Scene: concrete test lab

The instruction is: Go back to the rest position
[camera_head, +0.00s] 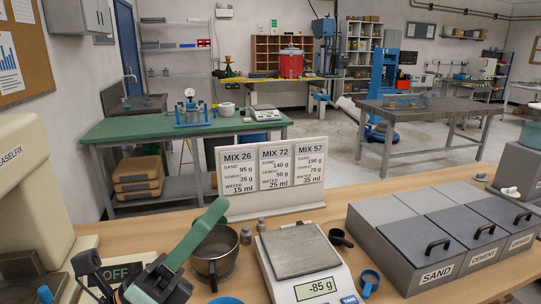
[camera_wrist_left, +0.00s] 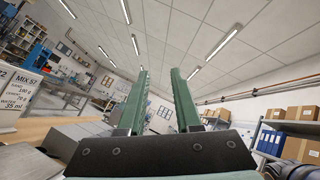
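My left gripper (camera_head: 217,208) is at the lower left in the head view, raised above the wooden bench, with its green fingers pointing up and to the right. In the left wrist view the two green fingers (camera_wrist_left: 160,72) stand apart with nothing between them. In the head view the fingers overlap, so the gap does not show. A metal mixing bowl (camera_head: 214,252) stands just right of and partly behind the gripper. My right gripper is not in view.
The bench (camera_head: 330,205) holds a scale (camera_head: 303,262) reading -85 g, a mix sign (camera_head: 272,180), a blue cup (camera_head: 369,282), a dark cup (camera_head: 341,237) and grey lidded bins (camera_head: 430,240). A beige mixer (camera_head: 40,190) stands at the left. A green-topped table (camera_head: 150,130) is behind.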

